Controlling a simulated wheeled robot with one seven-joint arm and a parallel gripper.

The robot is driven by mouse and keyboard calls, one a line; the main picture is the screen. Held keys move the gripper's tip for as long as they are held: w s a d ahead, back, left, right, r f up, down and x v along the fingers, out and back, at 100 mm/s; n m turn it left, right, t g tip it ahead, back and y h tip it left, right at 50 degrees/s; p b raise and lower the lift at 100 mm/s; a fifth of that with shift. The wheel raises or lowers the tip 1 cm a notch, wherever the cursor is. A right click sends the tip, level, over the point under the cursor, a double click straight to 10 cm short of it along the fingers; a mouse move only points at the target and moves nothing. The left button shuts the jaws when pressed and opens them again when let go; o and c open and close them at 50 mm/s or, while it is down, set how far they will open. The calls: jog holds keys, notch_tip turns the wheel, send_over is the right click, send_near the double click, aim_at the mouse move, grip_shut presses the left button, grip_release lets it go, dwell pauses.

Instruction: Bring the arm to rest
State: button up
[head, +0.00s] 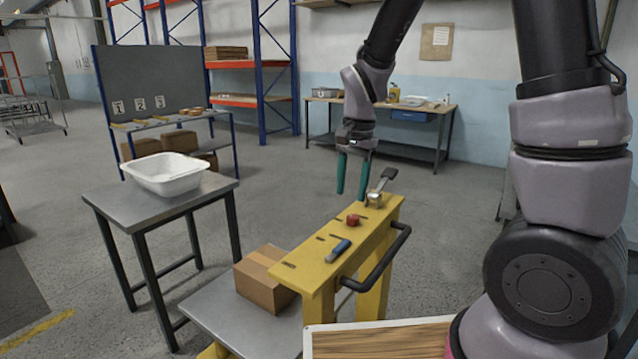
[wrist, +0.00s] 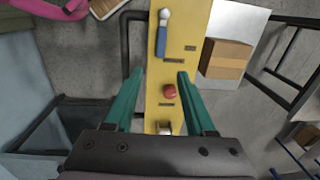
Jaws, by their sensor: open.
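My gripper (head: 354,175) hangs down from my arm, just above and behind the far end of a yellow stand (head: 338,250). Its two green fingers are apart with nothing between them. In the wrist view my gripper (wrist: 160,88) spans the yellow stand (wrist: 182,45) from above. On the stand's top lie a blue-handled tool (head: 338,250), a small red object (head: 353,220) and a grey-handled tool (head: 381,185). The red object (wrist: 169,91) shows between the fingers in the wrist view, below them and not held.
A white tub (head: 165,185) sits on a grey metal table (head: 105,204) at left. A cardboard box (head: 262,285) rests on the stand's lower shelf. A workbench (head: 420,112) and shelving (head: 250,65) stand at the back wall. Open floor lies between.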

jog(key=s+d+r+n+t, duration=0.1)
jog(key=s+d+r+t, duration=0.1)
jog(key=s+d+r, duration=0.2)
jog(key=s+d+r+n+t, duration=0.1)
jog(key=s+d+r, duration=0.3)
jog(key=r, duration=0.5)
jog(key=s+d+r+n+t+y, duration=0.1)
jog(key=s+d+r+t, duration=0.2)
jog(key=r, duration=0.4)
jog(key=shift+s+d+r+n+t, duration=0.2)
jog(key=shift+s+d+n+t, duration=0.15)
jog(key=shift+s+d, duration=0.65)
